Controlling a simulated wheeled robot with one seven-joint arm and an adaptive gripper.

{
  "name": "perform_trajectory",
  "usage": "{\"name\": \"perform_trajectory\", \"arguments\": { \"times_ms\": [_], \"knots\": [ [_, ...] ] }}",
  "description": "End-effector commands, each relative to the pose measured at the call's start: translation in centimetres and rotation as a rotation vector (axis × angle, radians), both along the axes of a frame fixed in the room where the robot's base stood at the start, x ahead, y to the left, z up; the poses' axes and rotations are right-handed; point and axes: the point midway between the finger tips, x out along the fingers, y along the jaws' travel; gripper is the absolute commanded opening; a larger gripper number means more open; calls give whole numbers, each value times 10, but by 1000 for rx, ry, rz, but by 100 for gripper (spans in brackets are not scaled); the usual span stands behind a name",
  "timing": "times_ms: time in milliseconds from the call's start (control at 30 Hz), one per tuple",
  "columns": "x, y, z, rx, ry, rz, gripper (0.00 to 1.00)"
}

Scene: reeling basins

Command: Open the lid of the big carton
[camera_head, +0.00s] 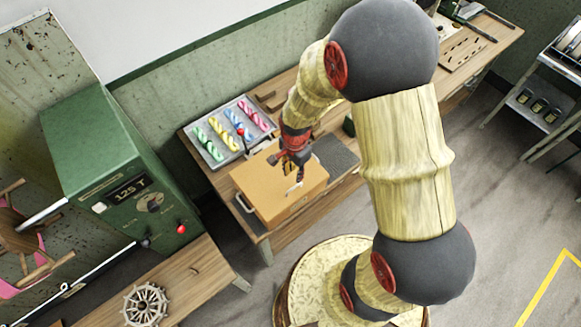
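The big carton (260,192) is an orange-brown box on the near end of the wooden bench. Its flat top looks closed. A pale handle-like loop (243,204) shows at its left side. My gripper (294,180) points down over the right part of the carton's top. A small pale piece shows at the fingertips; I cannot tell whether it belongs to the gripper or the carton. Whether the fingers touch the top, and whether they are open or shut, is too small to tell. My gripper hides part of the carton's back edge.
A grey tray (207,150) with twisted coloured skeins stands behind the carton on the bench (190,130). A dark flat panel (338,158) lies to the carton's right. A green cabinet (110,165) stands left. A wooden table with a spoked wheel (145,303) is at the lower left.

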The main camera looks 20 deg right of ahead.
Motion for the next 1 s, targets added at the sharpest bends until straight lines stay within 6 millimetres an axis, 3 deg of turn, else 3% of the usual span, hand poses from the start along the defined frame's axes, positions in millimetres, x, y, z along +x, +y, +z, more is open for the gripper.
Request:
{"name": "perform_trajectory", "arguments": {
  "times_ms": [367,1000],
  "knots": [
    [1,0,-11,0,-2,-43,26],
    [0,0,-67,0,-1,-41,26]
  ]
}}
